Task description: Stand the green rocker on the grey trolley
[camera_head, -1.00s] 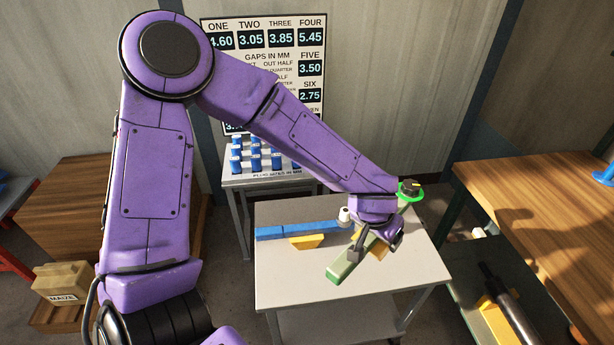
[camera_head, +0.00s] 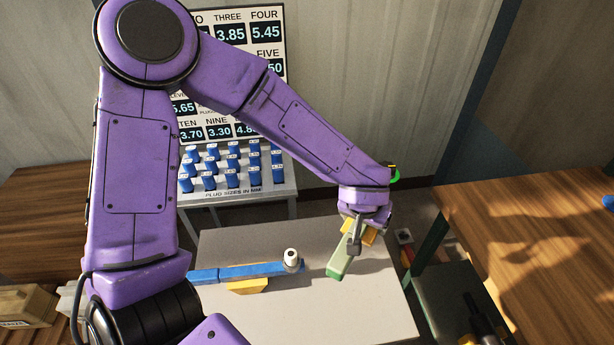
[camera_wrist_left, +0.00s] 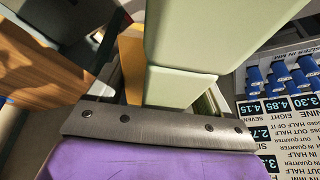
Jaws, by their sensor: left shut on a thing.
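The green rocker (camera_head: 341,262) is a pale green bar with a yellow foot (camera_head: 368,235). My left gripper (camera_head: 356,236) is shut on it, over the right part of the grey trolley (camera_head: 310,318). A bright green ring (camera_head: 395,175) shows behind my wrist, near the rocker's far end. I cannot tell whether the rocker touches the trolley top. In the left wrist view the pale green bar (camera_wrist_left: 183,85) fills the middle, with the yellow part (camera_wrist_left: 132,65) beside it. My right gripper is not in view.
A blue rocker (camera_head: 235,272) with a yellow foot and a white-topped end piece (camera_head: 291,257) stands on the trolley's left part. Behind is a stand with several blue plugs (camera_head: 232,168) under a number board (camera_head: 265,60). A wooden bench (camera_head: 520,230) is at right.

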